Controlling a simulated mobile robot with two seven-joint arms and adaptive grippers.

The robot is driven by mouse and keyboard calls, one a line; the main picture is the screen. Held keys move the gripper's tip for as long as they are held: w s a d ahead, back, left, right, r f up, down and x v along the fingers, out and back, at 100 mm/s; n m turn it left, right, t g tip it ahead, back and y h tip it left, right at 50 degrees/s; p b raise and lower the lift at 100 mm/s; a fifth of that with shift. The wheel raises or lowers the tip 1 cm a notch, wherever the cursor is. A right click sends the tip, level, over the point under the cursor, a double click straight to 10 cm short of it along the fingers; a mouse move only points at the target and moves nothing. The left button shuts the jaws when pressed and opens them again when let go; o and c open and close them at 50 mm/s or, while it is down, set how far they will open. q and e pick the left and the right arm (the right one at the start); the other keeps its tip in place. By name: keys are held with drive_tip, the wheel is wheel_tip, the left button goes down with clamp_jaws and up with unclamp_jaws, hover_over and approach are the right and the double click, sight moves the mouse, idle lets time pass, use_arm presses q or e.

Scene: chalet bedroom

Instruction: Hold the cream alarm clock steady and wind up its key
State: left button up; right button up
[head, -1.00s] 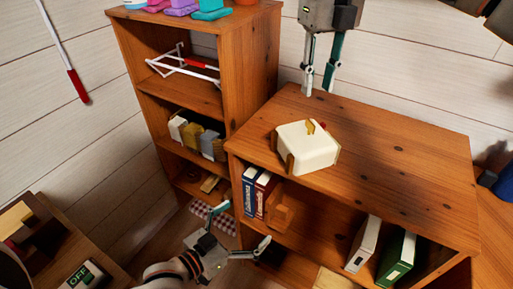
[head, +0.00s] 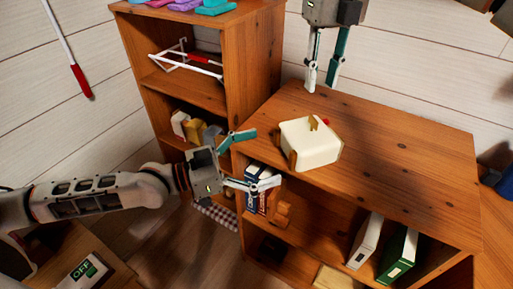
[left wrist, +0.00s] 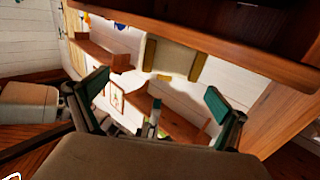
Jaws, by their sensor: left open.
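The cream alarm clock (head: 311,148) sits on top of the low wooden bookcase, near its left front corner. In the left wrist view the clock (left wrist: 172,58) lies ahead, beyond the gap between the open left fingers (left wrist: 155,95). My right gripper (head: 321,87) hangs above the bookcase's back edge, behind the clock, its fingers apart and empty.
The low bookcase top (head: 400,150) is otherwise bare to the right of the clock. A taller shelf (head: 255,70) stands behind and left of my left gripper. Books and binders (head: 398,255) fill parts of the shelves below. A box marked OFF (head: 84,270) is at lower left.

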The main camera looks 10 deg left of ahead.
sight(287, 141)
use_arm(q)
drive_tip(key=shift+w+d+r, duration=0.1)
drive_tip(key=shift+w+d, duration=1.1)
drive_tip(key=shift+w, duration=0.15)
drive_tip(key=shift+w+d+r, duration=0.1)
drive_tip(key=shift+w+d, duration=1.05)
drive_tip(key=shift+w, duration=0.2)
